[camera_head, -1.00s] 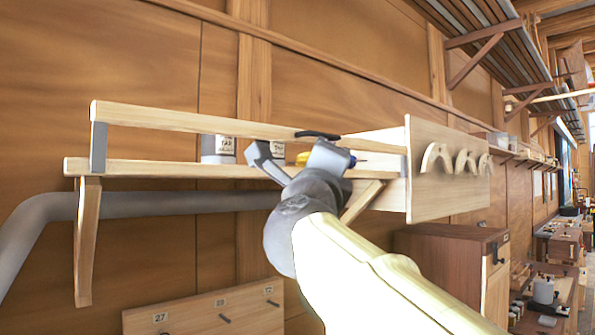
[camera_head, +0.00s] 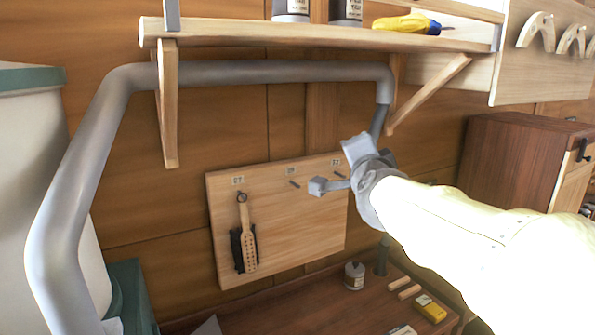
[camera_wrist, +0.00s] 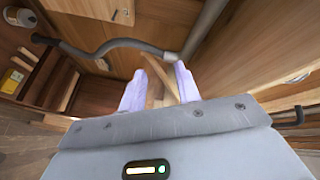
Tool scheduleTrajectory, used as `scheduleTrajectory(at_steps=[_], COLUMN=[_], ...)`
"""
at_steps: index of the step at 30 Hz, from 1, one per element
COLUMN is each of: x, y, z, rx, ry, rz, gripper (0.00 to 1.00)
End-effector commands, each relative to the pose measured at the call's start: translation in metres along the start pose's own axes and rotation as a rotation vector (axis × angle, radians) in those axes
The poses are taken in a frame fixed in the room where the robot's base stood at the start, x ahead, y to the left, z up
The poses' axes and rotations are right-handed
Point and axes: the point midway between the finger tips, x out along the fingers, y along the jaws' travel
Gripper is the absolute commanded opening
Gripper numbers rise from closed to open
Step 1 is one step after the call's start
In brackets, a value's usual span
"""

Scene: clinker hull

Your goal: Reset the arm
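My gripper (camera_head: 337,168) is in front of the pegboard, below the wooden shelf, in the head view. Its two fingers are spread apart with nothing between them. In the wrist view the fingers (camera_wrist: 160,88) also stand apart, with wooden parts in the background beyond the gap. My arm comes in from the lower right of the head view.
The shelf (camera_head: 330,36) above carries cans (camera_head: 291,8) and a yellow-handled tool (camera_head: 407,23). A grey pipe (camera_head: 240,72) runs below it. A numbered pegboard (camera_head: 290,235) holds a hanging tool (camera_head: 245,240). A bench (camera_head: 300,305) bears a jar (camera_head: 354,275) and a yellow box (camera_head: 430,308).

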Motion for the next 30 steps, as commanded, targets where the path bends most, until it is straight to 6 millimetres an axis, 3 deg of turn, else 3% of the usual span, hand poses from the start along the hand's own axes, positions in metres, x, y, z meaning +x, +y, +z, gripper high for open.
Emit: scheduleTrajectory(at_steps=[1, 8, 14, 18, 21, 24, 30], x=[0.003, -0.016, -0.067, -0.120, -0.157, -0.182, -0.191], y=[0.030, 0.157, 0.263, 0.328, 0.362, 0.381, 0.387], z=[0.015, 0.075, 0.113, 0.130, 0.135, 0.136, 0.137], rx=[-0.080, -0.420, -0.675, -0.831, -0.917, -0.968, -0.988], ry=[-0.057, -0.348, -0.647, -0.883, -1.035, -1.134, -1.171], rz=[0.061, 0.298, 0.482, 0.595, 0.654, 0.687, 0.697], gripper=[0.32, 0.32, 0.32, 0.32, 0.32, 0.32, 0.32])
